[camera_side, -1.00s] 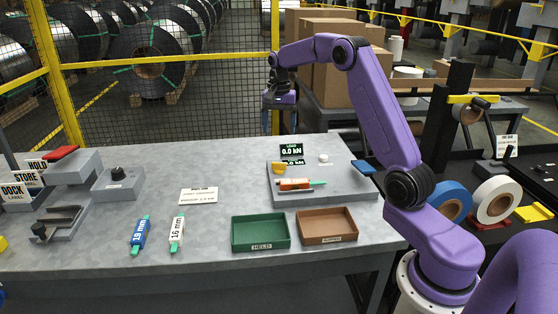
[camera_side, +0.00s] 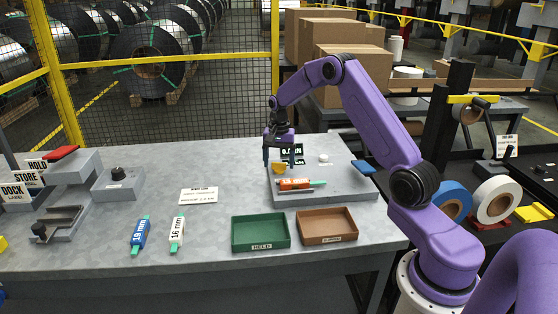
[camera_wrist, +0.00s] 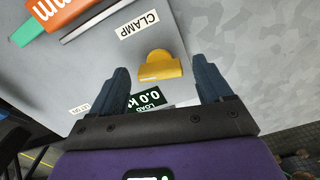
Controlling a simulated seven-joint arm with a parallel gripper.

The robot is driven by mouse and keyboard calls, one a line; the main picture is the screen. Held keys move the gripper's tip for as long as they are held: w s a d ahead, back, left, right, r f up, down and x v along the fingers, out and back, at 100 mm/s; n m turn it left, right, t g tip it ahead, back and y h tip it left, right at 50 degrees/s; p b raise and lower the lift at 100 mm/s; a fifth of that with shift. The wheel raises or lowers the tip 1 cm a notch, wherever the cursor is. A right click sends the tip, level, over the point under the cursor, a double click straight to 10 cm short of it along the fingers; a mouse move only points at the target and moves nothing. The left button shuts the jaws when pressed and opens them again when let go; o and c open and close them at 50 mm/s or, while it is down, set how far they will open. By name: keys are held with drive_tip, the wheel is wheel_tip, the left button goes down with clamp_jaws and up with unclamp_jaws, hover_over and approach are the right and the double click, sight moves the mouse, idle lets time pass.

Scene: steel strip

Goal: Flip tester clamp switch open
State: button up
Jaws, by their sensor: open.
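The yellow clamp switch (camera_wrist: 160,66) stands on the grey tester plate (camera_side: 340,184), beside a label reading CLAMP in the wrist view. In the side view the yellow switch (camera_side: 278,168) is at the left of the tester, just below my gripper (camera_side: 279,164). In the wrist view my gripper (camera_wrist: 164,80) is open, with one finger on each side of the yellow switch. I cannot tell whether the fingers touch it. An orange strip piece with green ends (camera_side: 296,184) lies on the tester in front of the switch. The load display (camera_wrist: 148,98) reads 0.0 and is partly hidden by my arm in the side view.
A green tray (camera_side: 261,247) and a brown tray (camera_side: 327,240) stand in front of the tester. A blue piece (camera_side: 140,235) and a white piece (camera_side: 177,234) lie on the table at left. A blue lever (camera_side: 363,167) is at the tester's right edge.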

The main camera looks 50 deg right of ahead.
sight(279, 163)
drive_tip(key=c, duration=1.1)
drive_tip(key=shift+o, duration=0.3)
drive_tip(key=shift+n, duration=1.5)
drive_tip(key=o, duration=1)
drive_tip(key=shift+o, duration=0.2)
wheel_tip(279, 163, up, 18)
drive_tip(key=shift+f, duration=0.2)
drive_tip(key=shift+a, duration=0.1)
